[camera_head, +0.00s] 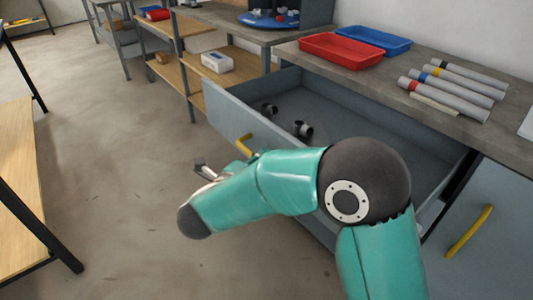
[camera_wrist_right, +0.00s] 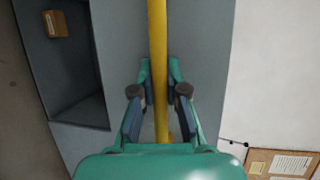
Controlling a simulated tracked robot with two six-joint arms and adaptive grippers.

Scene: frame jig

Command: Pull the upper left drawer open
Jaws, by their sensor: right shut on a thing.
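The upper left drawer (camera_head: 224,112) is grey and stands pulled well out from under the worktop. Its yellow handle (camera_head: 243,143) is on the front panel, partly hidden by my arm. The handle (camera_wrist_right: 157,40) also runs upright through the right wrist view. My right gripper (camera_wrist_right: 160,92) is shut on the handle, with one finger on each side of the bar. In the head view my right gripper (camera_head: 236,162) is mostly hidden behind my wrist. My left gripper is not in view.
Dark short cylinders (camera_head: 302,129) lie in the drawer. A red tray (camera_head: 341,49), a blue tray (camera_head: 373,41) and several grey tubes (camera_head: 443,97) rest on the worktop. A yellow handle (camera_head: 468,232) is on the right front. A wooden table (camera_head: 18,180) stands left; floor between is clear.

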